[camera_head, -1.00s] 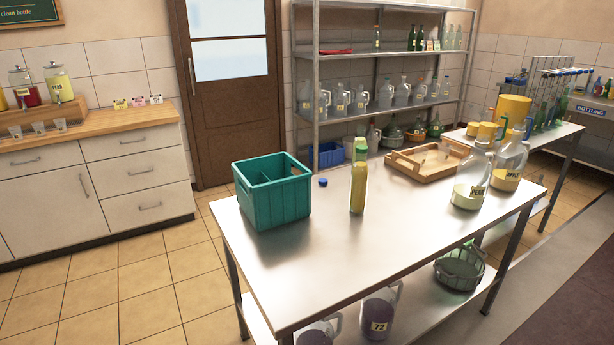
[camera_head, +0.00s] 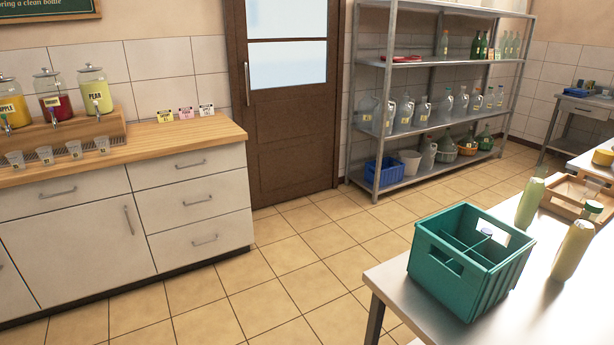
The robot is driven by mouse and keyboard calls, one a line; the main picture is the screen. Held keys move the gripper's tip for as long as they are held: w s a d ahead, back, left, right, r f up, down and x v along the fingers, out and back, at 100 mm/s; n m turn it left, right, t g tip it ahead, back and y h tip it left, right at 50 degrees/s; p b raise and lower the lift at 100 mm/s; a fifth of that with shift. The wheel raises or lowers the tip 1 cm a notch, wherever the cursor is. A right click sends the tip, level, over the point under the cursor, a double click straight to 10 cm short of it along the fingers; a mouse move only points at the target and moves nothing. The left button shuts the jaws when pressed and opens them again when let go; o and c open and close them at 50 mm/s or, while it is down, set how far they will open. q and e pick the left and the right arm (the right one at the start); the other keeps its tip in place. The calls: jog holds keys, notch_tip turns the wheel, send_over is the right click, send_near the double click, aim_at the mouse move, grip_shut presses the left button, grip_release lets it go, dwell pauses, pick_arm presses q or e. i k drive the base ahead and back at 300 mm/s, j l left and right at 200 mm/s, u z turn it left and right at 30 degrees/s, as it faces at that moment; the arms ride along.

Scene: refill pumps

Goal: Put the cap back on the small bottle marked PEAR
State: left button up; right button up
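Two small bottles with pale yellow-green contents stand on the metal table at the right, past the teal crate (camera_head: 447,282). I can read no label on either, so I cannot tell which is marked PEAR. A small bluish spot (camera_head: 486,232), perhaps the blue cap, shows at the crate's far handle opening; I cannot tell for sure. Neither of my grippers is in view.
The crate stands at the near left corner of the table (camera_head: 400,296). A wooden tray (camera_head: 566,207) lies behind the bottles. A counter with juice dispensers, one marked PEAR (camera_head: 97,92), is at left. Tiled floor (camera_head: 310,250) between is clear.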

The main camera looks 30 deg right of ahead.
aim_at(535, 190)
jog(key=i+z, duration=0.1)
jog(key=i, duration=0.6)
jog(key=i+z, duration=0.15)
jog(key=i, duration=0.55)
jog(key=i+j+z, duration=0.1)
jog(key=i, duration=0.55)
jog(key=i+l+z, duration=0.1)
jog(key=i+z, duration=0.2)
jog(key=z, duration=0.2)
jog(key=i+z, duration=0.3)
jog(key=z, duration=0.15)
jog(key=i+j+z, duration=0.2)
jog(key=z, duration=0.3)
jog(key=i+j+z, duration=0.3)
jog(key=z, duration=0.15)
jog(key=i+z, duration=0.25)
jog(key=z, duration=0.15)
jog(key=i+j+z, duration=0.1)
jog(key=i+z, duration=0.3)
jog(key=i+j+z, duration=0.1)
jog(key=z, duration=0.3)
jog(key=i+j+z, duration=0.25)
jog(key=z, duration=0.15)
